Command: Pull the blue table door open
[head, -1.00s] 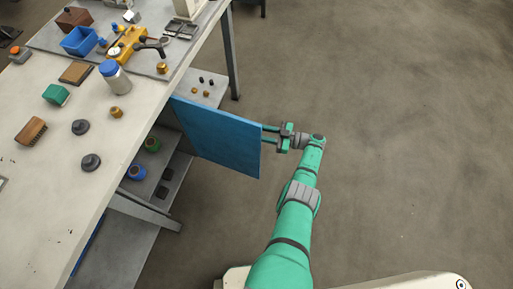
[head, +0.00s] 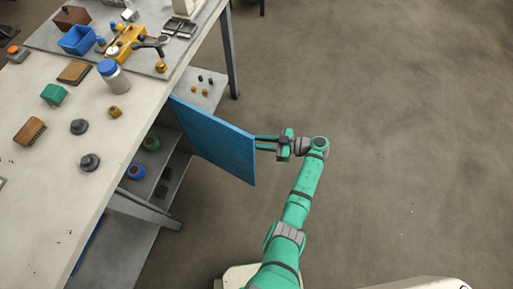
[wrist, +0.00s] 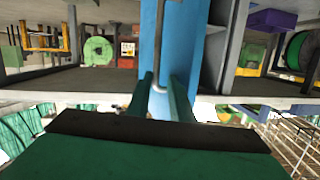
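The blue table door (head: 215,143) stands swung out from the side of the workbench, hinged at its left end. It also shows edge-on in the wrist view (wrist: 183,40). A thin grey handle (wrist: 159,45) runs along the door in the wrist view. My gripper (head: 256,144) is at the door's free edge, its two green fingers parallel with a gap between them. In the wrist view my fingers (wrist: 162,84) lie on either side of the handle's lower end, not visibly pinching it. The handle is not visible in the head view.
The white workbench (head: 52,145) holds a blue bin (head: 79,41), a blue-capped bottle (head: 114,77) and several small parts. Lower shelves (head: 172,177) show behind the door, with a table leg (head: 233,65) beyond. The floor to the right is clear.

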